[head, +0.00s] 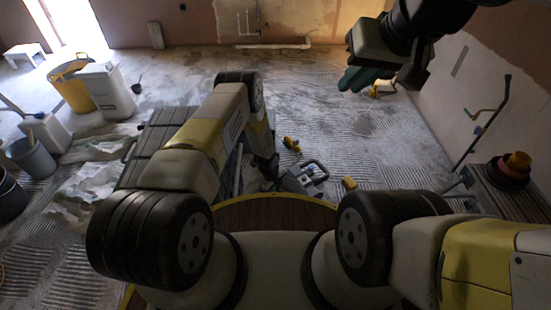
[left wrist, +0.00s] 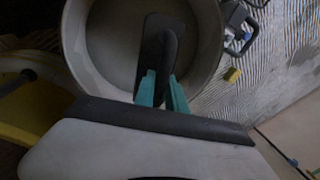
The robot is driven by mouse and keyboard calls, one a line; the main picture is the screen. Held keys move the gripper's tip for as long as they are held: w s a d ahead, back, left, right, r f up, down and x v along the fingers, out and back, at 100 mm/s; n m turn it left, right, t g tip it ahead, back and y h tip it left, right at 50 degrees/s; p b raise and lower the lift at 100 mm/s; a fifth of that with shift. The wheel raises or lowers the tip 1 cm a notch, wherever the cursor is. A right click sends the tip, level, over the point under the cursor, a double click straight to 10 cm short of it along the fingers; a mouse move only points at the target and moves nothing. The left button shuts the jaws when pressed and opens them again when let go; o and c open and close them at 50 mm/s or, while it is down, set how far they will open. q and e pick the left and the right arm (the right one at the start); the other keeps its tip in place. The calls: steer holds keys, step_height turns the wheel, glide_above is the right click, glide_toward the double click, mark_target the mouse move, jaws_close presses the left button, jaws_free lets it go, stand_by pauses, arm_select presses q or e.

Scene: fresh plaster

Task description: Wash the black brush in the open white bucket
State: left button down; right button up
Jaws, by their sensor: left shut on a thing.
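In the left wrist view the black brush (left wrist: 165,42) is between the teal fingers of my left gripper (left wrist: 161,92), which is shut on it. The brush appears over or inside the round opening of a pale bucket (left wrist: 211,50). I cannot tell how deep it is or whether it touches the bottom or any water. In the head view my left forearm reaches down past the dark toolbox, and its gripper, the brush and the bucket are not clearly visible. My right gripper (head: 360,78) is raised at the upper right, away from the bucket; its finger gap is unclear.
A grey and black tool (head: 305,178) and a yellow block (head: 348,183) lie on the floor beyond my base. A dark toolbox (head: 158,135) stands left of my left arm. A yellow bucket (head: 72,88) and white canister (head: 106,90) stand further left. The middle floor is mostly clear.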

arm_select(q)
step_height(320, 180, down, 14)
steer(key=shift+r, duration=0.25)
stand_by(0.4)
